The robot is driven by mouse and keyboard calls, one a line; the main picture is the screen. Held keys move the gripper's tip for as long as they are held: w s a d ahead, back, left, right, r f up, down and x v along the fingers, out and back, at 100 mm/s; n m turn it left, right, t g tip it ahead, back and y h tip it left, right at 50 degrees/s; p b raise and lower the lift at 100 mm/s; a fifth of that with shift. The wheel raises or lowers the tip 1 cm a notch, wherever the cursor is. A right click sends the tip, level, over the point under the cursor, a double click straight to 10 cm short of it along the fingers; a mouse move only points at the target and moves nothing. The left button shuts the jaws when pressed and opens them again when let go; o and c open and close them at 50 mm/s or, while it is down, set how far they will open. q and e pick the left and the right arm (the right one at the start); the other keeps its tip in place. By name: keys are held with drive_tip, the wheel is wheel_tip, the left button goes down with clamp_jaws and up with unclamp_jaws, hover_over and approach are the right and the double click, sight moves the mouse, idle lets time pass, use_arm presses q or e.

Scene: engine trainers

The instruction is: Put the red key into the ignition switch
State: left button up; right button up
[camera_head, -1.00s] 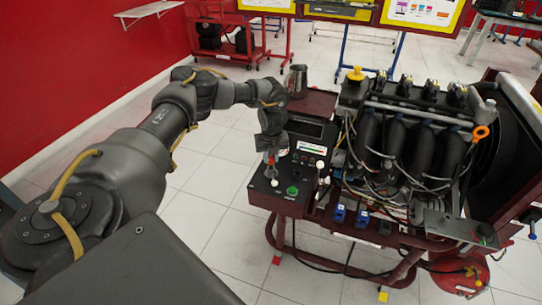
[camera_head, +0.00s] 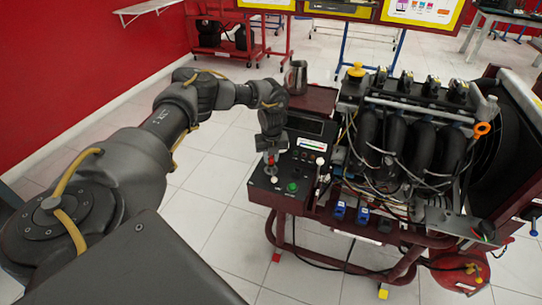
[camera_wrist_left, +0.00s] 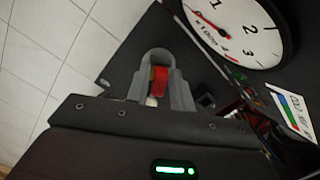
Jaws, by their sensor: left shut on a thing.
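My left gripper (camera_head: 270,155) points down over the left part of the engine trainer's dark control panel (camera_head: 262,182). In the left wrist view its grey fingers (camera_wrist_left: 158,82) are shut on the red key (camera_wrist_left: 161,78), which shows as a red block between them. In the head view the key shows only as a small red patch (camera_head: 271,161). A pale tip shows under the key in the wrist view. I cannot pick out the ignition switch clearly; the gripper hides part of the panel. I cannot tell whether the key touches the panel. My right gripper is not in view.
A round white gauge (camera_wrist_left: 238,28) is beside the fingers in the wrist view. A green button (camera_head: 292,187) is on the panel. The engine (camera_head: 415,130) with loose wires stands to the right. A metal jug (camera_head: 297,78) stands behind the panel. Tiled floor lies left.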

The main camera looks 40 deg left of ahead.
use_arm(q)
drive_tip(key=shift+f, duration=0.25)
drive_tip(key=o, duration=1.4)
drive_tip(key=shift+c, duration=0.2)
drive_tip(key=shift+r, duration=0.15)
drive_tip(key=shift+r+p, duration=1.35)
drive_tip(key=shift+p, duration=0.25)
